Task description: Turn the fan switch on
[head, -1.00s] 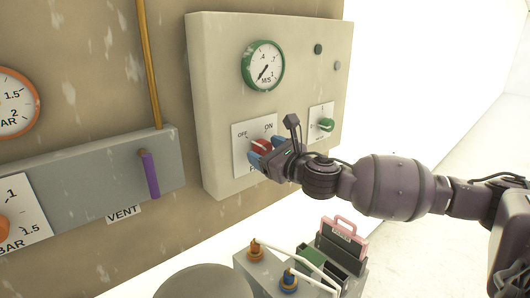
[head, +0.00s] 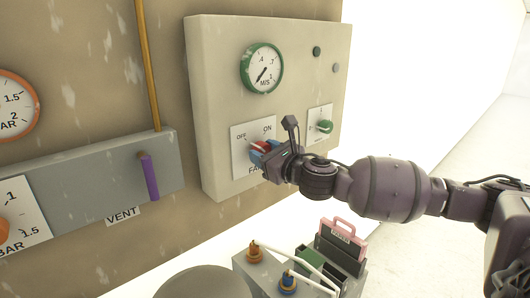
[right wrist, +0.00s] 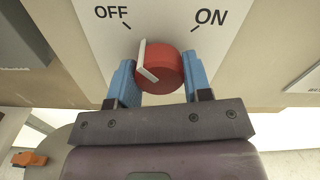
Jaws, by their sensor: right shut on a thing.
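The fan switch is a red round knob (right wrist: 165,70) with a white pointer, on a white plate marked OFF and ON. In the right wrist view the pointer is turned toward the OFF side. The knob shows partly in the head view (head: 257,147), beside my gripper. My right gripper (right wrist: 158,82) has its blue fingers on both sides of the knob and is shut on it. It comes from the lower right in the head view (head: 265,152) and hides part of the plate. My left gripper is not in view.
A grey panel (head: 215,100) carries the switch, a green-rimmed M/S gauge (head: 262,67) and a green knob (head: 325,126) to the right. A purple lever (head: 149,176) is at left above VENT. Below stands a box with cabled plugs (head: 255,252) and a pink-handled item (head: 343,230).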

